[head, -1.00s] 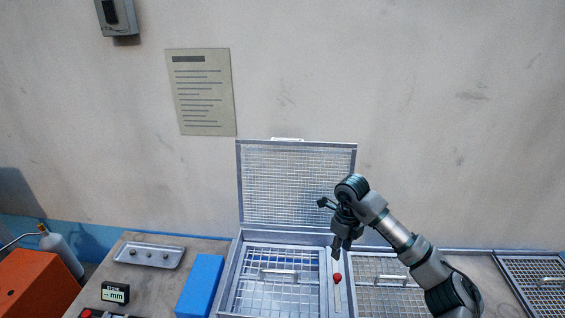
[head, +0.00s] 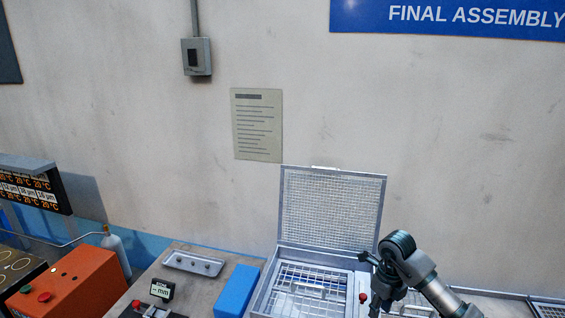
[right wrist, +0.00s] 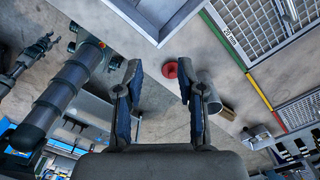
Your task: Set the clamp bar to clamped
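A red knob (head: 363,297) stands on a pale strip at the right side of the open sieve frame (head: 262,300); I take it to belong to the clamp bar, whose full shape and setting I cannot make out. My right gripper (head: 376,306) is low, just right of the knob in the head view. In the right wrist view my right gripper (right wrist: 157,85) has its fingers apart with nothing held. The red knob (right wrist: 170,69) shows beyond them, near the right finger. A dark gripper-like part, possibly my left gripper (right wrist: 35,55), shows at the left edge.
The mesh lid (head: 333,210) stands raised behind the frame. A blue block (head: 237,290), a small display (head: 161,290) and a grey tray (head: 193,263) lie to the left. An orange box (head: 75,282) stands farther left. The wall is close behind the bench.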

